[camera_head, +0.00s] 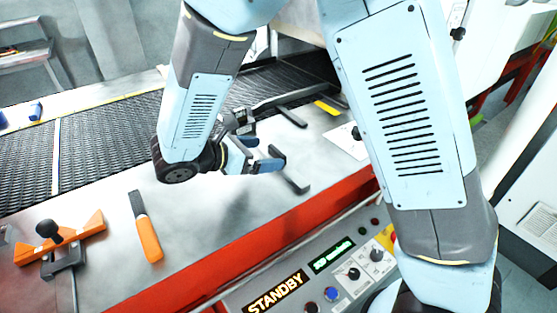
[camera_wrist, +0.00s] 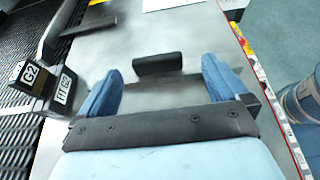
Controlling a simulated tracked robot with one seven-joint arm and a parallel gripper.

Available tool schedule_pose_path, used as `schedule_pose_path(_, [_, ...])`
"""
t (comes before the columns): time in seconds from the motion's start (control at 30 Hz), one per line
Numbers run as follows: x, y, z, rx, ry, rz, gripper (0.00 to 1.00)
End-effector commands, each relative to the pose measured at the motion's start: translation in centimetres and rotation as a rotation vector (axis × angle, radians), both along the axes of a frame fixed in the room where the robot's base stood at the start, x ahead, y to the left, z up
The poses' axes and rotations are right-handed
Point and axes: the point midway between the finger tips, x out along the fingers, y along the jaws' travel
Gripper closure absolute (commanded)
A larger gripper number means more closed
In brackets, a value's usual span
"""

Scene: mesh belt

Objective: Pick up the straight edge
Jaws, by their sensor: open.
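My gripper (camera_head: 268,162) is open and empty above the metal deck beside the mesh belt. Its two blue fingers point away in the wrist view (camera_wrist: 162,68). A dark, short bar (camera_head: 294,184) lies on the deck just beyond and below the fingers. In the wrist view a black block (camera_wrist: 158,63) shows between the fingertips, apart from both. I cannot tell for sure whether this is the straight edge; part of it is hidden by my gripper.
A second dark bar (camera_head: 292,117) lies farther back. An orange-handled tool (camera_head: 148,238) and an orange piece with a black knob (camera_head: 62,232) lie at left. The black mesh belt (camera_head: 110,120) runs behind. Labelled G2 blocks (camera_wrist: 62,90) stand left of the fingers. A control panel (camera_head: 320,280) is in front.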

Motion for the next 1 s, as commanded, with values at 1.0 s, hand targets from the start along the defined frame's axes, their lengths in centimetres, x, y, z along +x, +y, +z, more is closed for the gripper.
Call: schedule_pose_path(1.0, [4.7,-5.2,-2.8,0.002,0.0,-0.003,0.0])
